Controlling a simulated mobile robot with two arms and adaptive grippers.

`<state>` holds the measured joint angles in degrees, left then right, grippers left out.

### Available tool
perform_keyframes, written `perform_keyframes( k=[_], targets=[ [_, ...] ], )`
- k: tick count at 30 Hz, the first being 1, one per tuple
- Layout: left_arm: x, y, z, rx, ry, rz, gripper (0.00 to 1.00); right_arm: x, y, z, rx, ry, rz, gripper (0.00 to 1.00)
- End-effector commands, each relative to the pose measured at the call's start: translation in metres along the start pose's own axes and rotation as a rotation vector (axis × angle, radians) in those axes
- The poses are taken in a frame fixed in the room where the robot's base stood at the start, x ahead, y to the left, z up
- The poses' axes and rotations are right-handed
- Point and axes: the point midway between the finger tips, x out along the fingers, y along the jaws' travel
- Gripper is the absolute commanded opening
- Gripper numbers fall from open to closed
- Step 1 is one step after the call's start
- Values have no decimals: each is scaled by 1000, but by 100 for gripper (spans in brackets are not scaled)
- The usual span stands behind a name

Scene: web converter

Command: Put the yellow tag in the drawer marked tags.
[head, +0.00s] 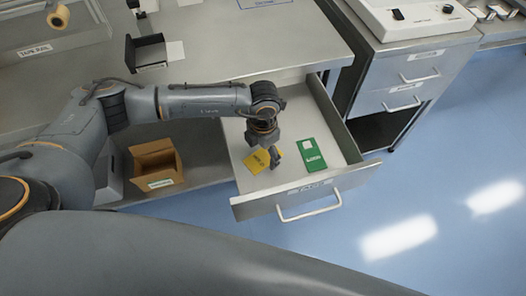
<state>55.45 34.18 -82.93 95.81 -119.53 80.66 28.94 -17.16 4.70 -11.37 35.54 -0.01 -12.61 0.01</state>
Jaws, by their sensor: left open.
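The open drawer (227,160) under the workbench is pulled out, with its handle toward me. A yellow tag (256,163) lies on the drawer floor at left, partly covered by my left gripper. My left gripper (274,160) is open and points down into the drawer, right over the tag's right edge. I cannot tell whether its fingers touch the tag. A green tag (311,154) lies to the right in the same drawer. My right gripper does not show.
A cardboard box (157,164) sits on the shelf left of the drawer. A black holder (148,50) stands on the bench top (215,50). A cabinet with two closed drawers (412,82) stands at right. Blue floor is clear in front.

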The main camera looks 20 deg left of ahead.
Motion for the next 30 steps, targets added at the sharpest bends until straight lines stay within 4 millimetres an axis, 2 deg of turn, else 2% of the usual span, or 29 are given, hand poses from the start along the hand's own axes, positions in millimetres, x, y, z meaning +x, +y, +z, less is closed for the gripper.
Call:
perform_keyframes(
  k=[9,15,21,30],
  targets=[
    [-69,1,1,2,-8,2,78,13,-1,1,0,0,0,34],
    [-102,0,2,1,-7,1,78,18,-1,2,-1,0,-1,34],
    [-114,0,1,1,-4,1,78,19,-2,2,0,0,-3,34],
    [-114,0,1,1,-4,1,78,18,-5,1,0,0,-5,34]
  ],
)
